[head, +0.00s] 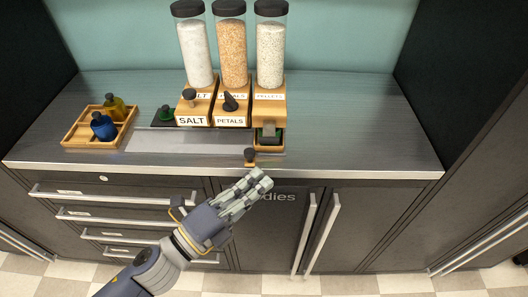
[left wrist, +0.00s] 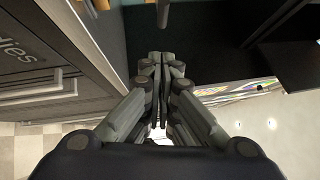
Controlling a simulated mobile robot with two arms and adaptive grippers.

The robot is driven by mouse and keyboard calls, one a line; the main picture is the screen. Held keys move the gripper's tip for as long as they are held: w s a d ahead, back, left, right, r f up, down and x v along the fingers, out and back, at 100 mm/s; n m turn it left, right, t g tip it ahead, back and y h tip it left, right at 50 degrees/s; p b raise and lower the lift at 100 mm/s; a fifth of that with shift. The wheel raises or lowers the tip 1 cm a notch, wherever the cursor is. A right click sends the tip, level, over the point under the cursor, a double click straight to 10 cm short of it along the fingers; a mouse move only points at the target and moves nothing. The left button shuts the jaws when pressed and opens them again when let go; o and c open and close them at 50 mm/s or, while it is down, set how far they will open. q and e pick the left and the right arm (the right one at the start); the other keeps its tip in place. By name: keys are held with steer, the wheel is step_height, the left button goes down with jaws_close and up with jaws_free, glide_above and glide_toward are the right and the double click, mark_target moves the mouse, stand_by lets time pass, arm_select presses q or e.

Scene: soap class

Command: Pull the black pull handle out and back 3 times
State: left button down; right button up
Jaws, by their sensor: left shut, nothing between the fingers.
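Three dispensers with clear tubes and black lids stand at the back of the counter. A black knob handle (head: 230,102) sticks out of the front of the PETALS dispenser (head: 230,122), and a greyer knob (head: 189,95) out of the SALT dispenser (head: 192,121). A small black-topped piece with a wooden lower part (head: 250,155) is near the counter's front edge; I cannot tell if it joins the PELLETS dispenser (head: 270,97). My left gripper (head: 262,182) is shut and empty, just in front of the counter edge and below that piece. Its closed fingers show in the left wrist view (left wrist: 162,65).
A wooden tray (head: 75,140) with a blue bottle (head: 103,126) and an olive bottle (head: 115,107) stands at the left. A wooden container (head: 268,145) sits under the PELLETS dispenser. Drawers and cabinet doors with long bar handles (head: 320,235) front the counter. The counter's right side is clear.

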mark_target(269, 131)
arm_select(q)
steer(key=shift+w+d+r+p, duration=0.2)
steer(key=shift+w+d+p, duration=0.1)
steer(key=shift+w, duration=0.6)
steer(key=shift+w+d+r+p, duration=0.15)
steer(key=shift+w+d+p, duration=0.15)
steer(key=shift+w, duration=0.6)
steer(key=shift+w+d+r+p, duration=0.2)
steer(key=shift+w+p, duration=0.1)
steer(key=shift+w, duration=0.6)
steer(key=w, duration=0.3)
steer(key=shift+w, duration=0.3)
steer(key=shift+a, duration=0.1)
